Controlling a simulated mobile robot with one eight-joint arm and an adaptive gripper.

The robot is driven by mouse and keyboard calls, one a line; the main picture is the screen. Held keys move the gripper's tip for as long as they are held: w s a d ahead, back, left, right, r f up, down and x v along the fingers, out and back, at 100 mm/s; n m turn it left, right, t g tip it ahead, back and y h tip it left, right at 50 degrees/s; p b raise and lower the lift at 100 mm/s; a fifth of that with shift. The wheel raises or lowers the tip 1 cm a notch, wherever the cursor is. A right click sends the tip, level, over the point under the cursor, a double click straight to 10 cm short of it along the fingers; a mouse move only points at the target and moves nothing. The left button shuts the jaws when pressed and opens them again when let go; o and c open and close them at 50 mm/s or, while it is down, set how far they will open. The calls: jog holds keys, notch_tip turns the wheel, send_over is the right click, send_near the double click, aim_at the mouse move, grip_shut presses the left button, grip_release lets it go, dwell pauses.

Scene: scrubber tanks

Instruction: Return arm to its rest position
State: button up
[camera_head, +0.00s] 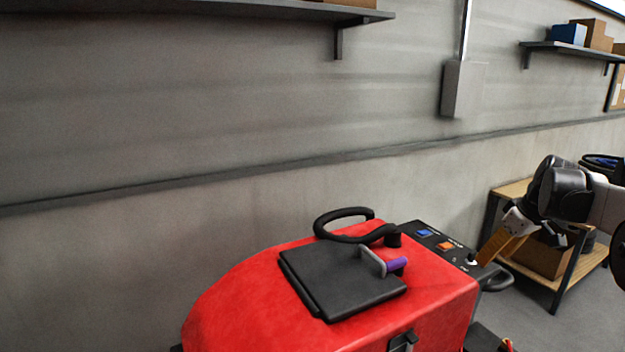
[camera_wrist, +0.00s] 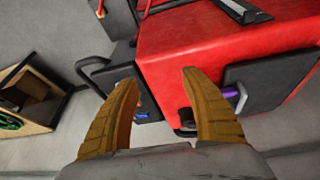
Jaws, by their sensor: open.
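My gripper (camera_head: 485,261) is at the right end of the red scrubber (camera_head: 330,290), close beside its black control panel. Its two yellow fingers are spread apart with nothing between them; in the wrist view, my gripper (camera_wrist: 160,78) also shows open and empty. My arm comes in from the right edge of the head view. I cannot tell whether a fingertip touches the panel's white knob (camera_head: 472,263).
A black looped handle (camera_head: 345,225) rises behind the lid. A wooden-topped table (camera_head: 512,190) with a cardboard box (camera_head: 540,258) stands behind my arm. Bare floor (camera_head: 560,325) shows at lower right.

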jog(key=s+a+f+m+b, duration=0.1)
jog(key=s+a+b, duration=0.1)
jog(key=s+a, duration=0.35)
jog(key=s+a+f+t+h+b, duration=0.1)
jog(key=s+a, duration=0.1)
jog(key=a, duration=0.6)
jog(key=s+a+f+m+b, duration=0.1)
jog(key=s+a+b, duration=0.1)
jog(key=s+a, duration=0.35)
jog(key=s+a+f+m+t+b, duration=0.1)
jog(key=s+a+f+t+b, duration=0.1)
jog(key=s+a+f, duration=0.9)
jog(key=shift+s+a+m+b, duration=0.3)
jog(key=shift+s+a+b, duration=0.15)
jog(key=shift+b, duration=0.45)
